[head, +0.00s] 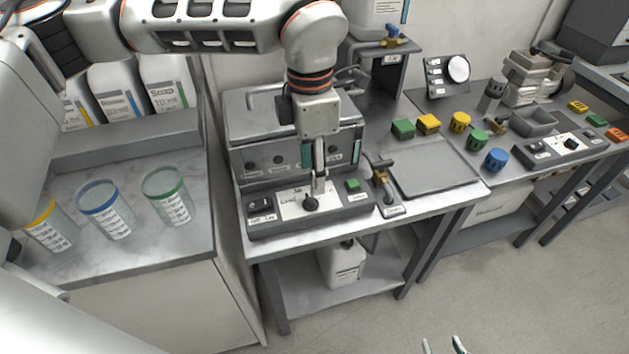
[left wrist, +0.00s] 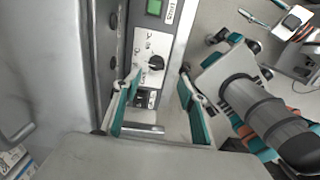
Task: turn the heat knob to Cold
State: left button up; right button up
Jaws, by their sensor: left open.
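The heat knob (head: 310,203) is a small black dial on the white label plate of the control panel (head: 275,228). In the left wrist view the knob (left wrist: 157,63) lies between and just beyond my left fingertips, with "Cold" lettering beside it. My left gripper (head: 320,178) points down at the panel, close above the knob; its fingers (left wrist: 160,76) are apart and nothing is between them. Whether a finger touches the knob I cannot tell. My right gripper (head: 444,346) shows only its fingertips at the bottom edge, apart and empty, far from the panel.
A black switch (head: 260,203) and a green button (head: 352,184) flank the knob. A brass valve (head: 383,176) stands to the right. The grey box (head: 262,160) rises behind the panel. Several cups, such as the green-rimmed cup (head: 167,196), stand on the left counter.

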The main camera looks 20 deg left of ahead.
aim_at(310, 198)
pick_arm(q)
jog(key=shift+w+a, duration=0.25)
jog(key=shift+a, duration=0.05)
jog(key=shift+s+f, duration=0.1)
jog(key=shift+f, duration=0.25)
notch_tip(310, 198, down, 6)
jog(key=shift+r+b, duration=0.1)
jog(key=shift+b, duration=0.25)
jog(key=shift+f, duration=0.45)
jog(key=c, duration=1.1)
pick_arm(e)
jog(key=shift+s+f, duration=0.35)
jog(key=shift+f, duration=0.1)
